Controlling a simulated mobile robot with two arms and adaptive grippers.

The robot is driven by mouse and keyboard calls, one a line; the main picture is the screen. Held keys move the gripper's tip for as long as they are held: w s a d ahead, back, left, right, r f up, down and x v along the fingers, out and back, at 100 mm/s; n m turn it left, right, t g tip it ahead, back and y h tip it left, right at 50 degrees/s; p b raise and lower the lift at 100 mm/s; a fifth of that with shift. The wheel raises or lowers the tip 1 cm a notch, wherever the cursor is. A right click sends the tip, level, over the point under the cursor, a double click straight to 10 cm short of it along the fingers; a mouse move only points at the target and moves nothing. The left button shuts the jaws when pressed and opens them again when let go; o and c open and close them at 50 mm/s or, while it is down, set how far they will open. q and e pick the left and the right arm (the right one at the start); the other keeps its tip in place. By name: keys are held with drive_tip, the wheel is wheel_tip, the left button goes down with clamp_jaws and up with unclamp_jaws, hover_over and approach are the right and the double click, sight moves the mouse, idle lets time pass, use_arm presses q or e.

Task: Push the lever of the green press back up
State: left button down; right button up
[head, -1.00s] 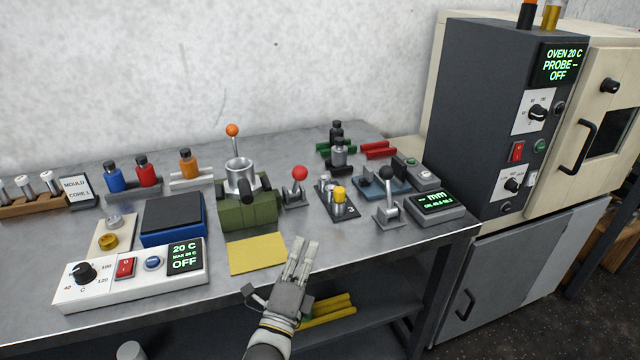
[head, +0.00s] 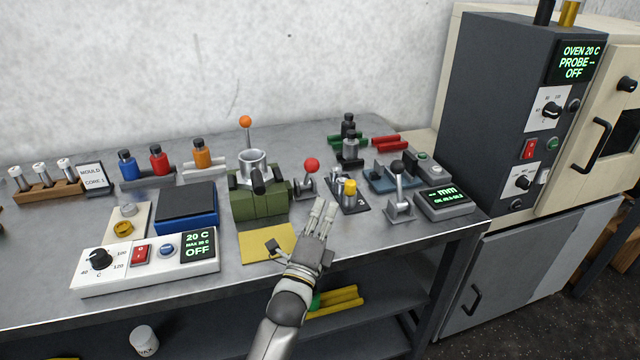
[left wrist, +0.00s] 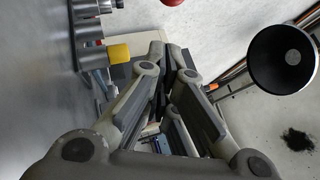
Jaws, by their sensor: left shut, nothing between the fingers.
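The green press (head: 258,205) stands on the bench with a metal cup (head: 252,162) on top. My right gripper is not in view.
A red-ball lever (head: 312,165), a yellow-topped fixture (head: 349,188) and a black-ball lever (head: 397,169) stand right of the press. A yellow sheet (head: 266,245) lies in front of it. A heater panel (head: 150,265) is at front left. A large dark disc (left wrist: 281,56) is unclear.

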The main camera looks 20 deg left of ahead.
sight(308, 174)
use_arm(q)
drive_tip(key=w+a+r+p, duration=0.1)
drive_tip(key=w+a+r, duration=0.1)
drive_tip(key=w, duration=0.3)
drive_tip(key=shift+w+a+r, duration=0.15)
drive_tip(key=shift+a+r, duration=0.1)
drive_tip(key=shift+r, duration=0.05)
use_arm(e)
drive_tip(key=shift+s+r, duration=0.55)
use_arm(q)
drive_tip(key=shift+r, duration=0.1)
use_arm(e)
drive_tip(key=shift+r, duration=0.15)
